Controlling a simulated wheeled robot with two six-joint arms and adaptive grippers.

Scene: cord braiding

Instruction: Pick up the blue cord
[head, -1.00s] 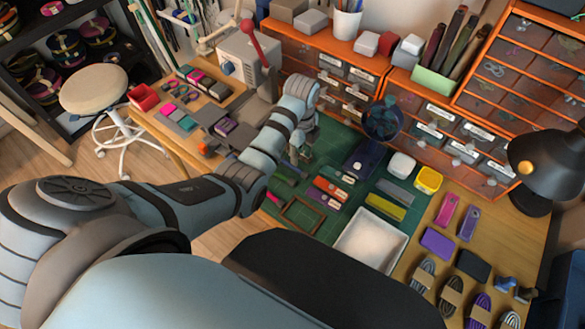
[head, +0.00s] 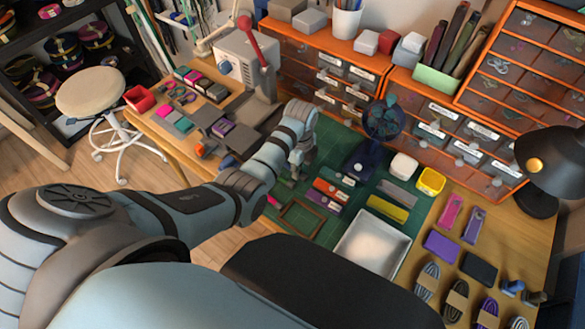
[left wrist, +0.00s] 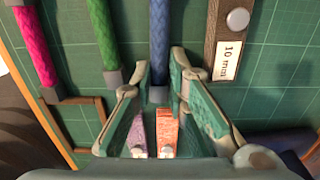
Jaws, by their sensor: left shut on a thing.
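The blue cord (left wrist: 159,35) runs down from the top of the left wrist view and ends in a grey tip between my fingers. My left gripper (left wrist: 164,80) is shut on the cord near that end. A green cord (left wrist: 104,30) and a pink cord (left wrist: 34,45) lie to its left, apart from the gripper. In the head view my left gripper (head: 298,172) is low over the green cutting mat (head: 345,228); the fingers and the blue cord are hard to make out there. My right gripper is not in view.
A wooden frame (head: 300,218), a white tray (head: 370,244) and a dark-blue fan (head: 382,122) stand nearby. Orange drawer cabinets (head: 330,75) line the back, and a black lamp (head: 550,160) stands at right.

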